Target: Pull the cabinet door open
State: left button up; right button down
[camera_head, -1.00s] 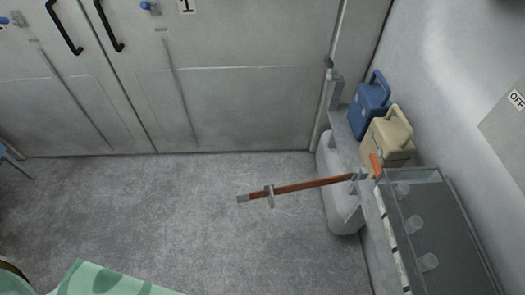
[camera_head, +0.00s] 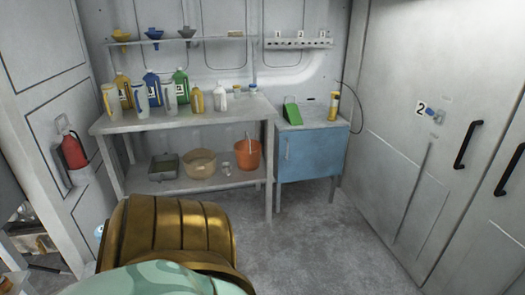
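A small blue cabinet (camera_head: 312,158) stands on thin legs against the back wall, right of the workbench. Its front door is shut, and a thin upright handle (camera_head: 288,147) is near the left edge of that front. A green object (camera_head: 292,113) and a yellow bottle (camera_head: 334,106) stand on its top. Tall grey doors (camera_head: 390,130) fill the right side, shut, with black handles (camera_head: 467,144) and a label 2. Neither of my grippers is in view.
A grey workbench (camera_head: 180,120) left of the cabinet carries several bottles and jugs, with an orange bucket (camera_head: 248,155) and a tan basin (camera_head: 199,163) on its lower shelf. A red fire extinguisher (camera_head: 73,151) hangs at left. The floor (camera_head: 330,235) before the cabinet is clear.

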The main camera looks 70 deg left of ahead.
aim_at(303, 155)
jog(key=u, duration=1.8)
jog(key=i+l+u, duration=0.1)
jog(key=i+l, duration=0.05)
jog(key=i, duration=0.1)
